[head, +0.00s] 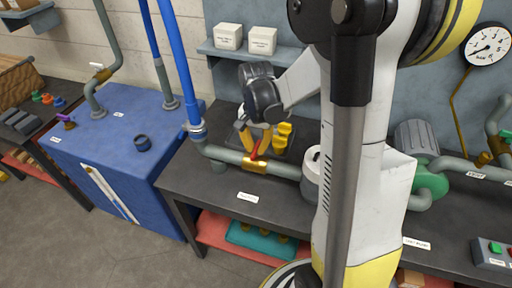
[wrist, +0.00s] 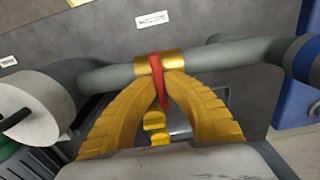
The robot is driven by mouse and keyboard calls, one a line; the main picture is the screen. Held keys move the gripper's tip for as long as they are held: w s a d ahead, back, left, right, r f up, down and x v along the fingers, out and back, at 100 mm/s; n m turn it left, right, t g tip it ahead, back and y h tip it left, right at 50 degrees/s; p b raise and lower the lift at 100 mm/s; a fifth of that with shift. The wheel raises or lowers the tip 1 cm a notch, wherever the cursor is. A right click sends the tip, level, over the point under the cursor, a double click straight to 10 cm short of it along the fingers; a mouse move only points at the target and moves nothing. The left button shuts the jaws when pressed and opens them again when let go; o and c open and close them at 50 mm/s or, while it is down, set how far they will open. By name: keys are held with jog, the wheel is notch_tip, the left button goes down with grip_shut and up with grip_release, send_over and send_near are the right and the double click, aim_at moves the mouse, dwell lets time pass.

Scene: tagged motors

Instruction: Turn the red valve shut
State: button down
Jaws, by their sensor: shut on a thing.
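The red valve (head: 255,150) is a red lever on a brass valve body (head: 257,166) set in a grey-green pipe on the dark workbench. In the wrist view the red lever (wrist: 160,75) runs down from the brass body (wrist: 172,58) between the yellow fingers. My gripper (head: 258,146) is at the lever, its fingers closed around it. In the wrist view my gripper (wrist: 162,82) has its fingertips close together at the lever, just by the brass body. The fingertips partly hide the lever.
Grey pipe (head: 222,153) runs left to a blue upright pipe (head: 181,70). A blue cabinet (head: 105,180) stands left of the bench. A pale cylinder (head: 310,180) and a green pump part (head: 432,183) stand right.

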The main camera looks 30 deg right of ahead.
aim_at(256, 148)
jog(key=c, duration=1.5)
grip_release()
jog(key=shift+o, duration=0.2)
notch_tip(256, 148, up, 12)
